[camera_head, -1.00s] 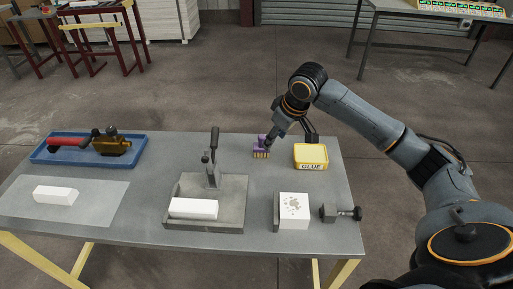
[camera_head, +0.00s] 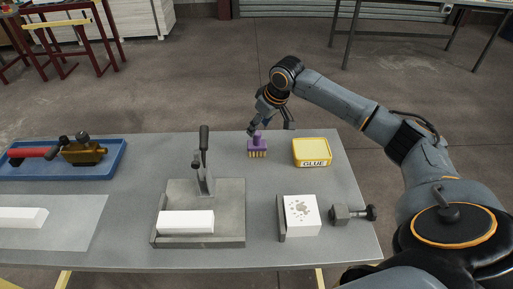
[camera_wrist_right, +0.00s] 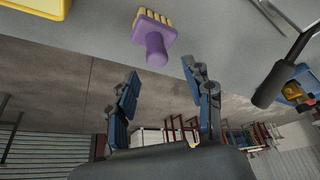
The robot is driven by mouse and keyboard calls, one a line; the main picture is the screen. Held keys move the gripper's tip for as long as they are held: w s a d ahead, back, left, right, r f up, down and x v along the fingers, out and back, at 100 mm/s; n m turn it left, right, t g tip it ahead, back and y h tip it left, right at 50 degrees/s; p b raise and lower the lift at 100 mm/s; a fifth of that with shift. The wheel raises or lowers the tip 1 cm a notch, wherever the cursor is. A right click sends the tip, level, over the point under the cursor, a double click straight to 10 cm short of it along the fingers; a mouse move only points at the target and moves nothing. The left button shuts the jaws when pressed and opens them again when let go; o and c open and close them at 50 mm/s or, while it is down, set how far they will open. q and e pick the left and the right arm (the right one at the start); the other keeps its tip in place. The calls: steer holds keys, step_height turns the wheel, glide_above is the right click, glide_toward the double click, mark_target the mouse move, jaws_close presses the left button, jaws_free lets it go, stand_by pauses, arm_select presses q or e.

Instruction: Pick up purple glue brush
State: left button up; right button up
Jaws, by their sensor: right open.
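The purple glue brush (camera_head: 257,146) stands upright on the table, its yellowish bristles down and its handle up, left of the glue box. My right gripper (camera_head: 270,128) is open and empty just behind and above the brush. One finger overlaps the top of the handle in the head view; I cannot tell if they touch. In the right wrist view, the brush handle (camera_wrist_right: 155,48) points toward the gap between the open fingers (camera_wrist_right: 160,73), and the brush lies beyond the fingertips. My left gripper is not in view.
A yellow glue box (camera_head: 312,152) stands right of the brush on the grey table (camera_head: 130,240). In front are a metal fixture with a lever (camera_head: 204,150) and white block, a spotted white block (camera_head: 302,213) and a clamp screw (camera_head: 352,214). A blue tray (camera_head: 105,165) holds tools.

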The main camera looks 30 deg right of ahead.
mark_target(258, 132)
steer(key=shift+p+x, duration=0.3)
steer(key=shift+x, duration=0.6)
steer(key=x, duration=0.2)
steer(key=shift+s+d+f, duration=0.1)
steer(key=shift+f, duration=0.6)
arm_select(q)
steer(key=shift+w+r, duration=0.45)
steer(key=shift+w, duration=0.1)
arm_select(e)
jaws_close()
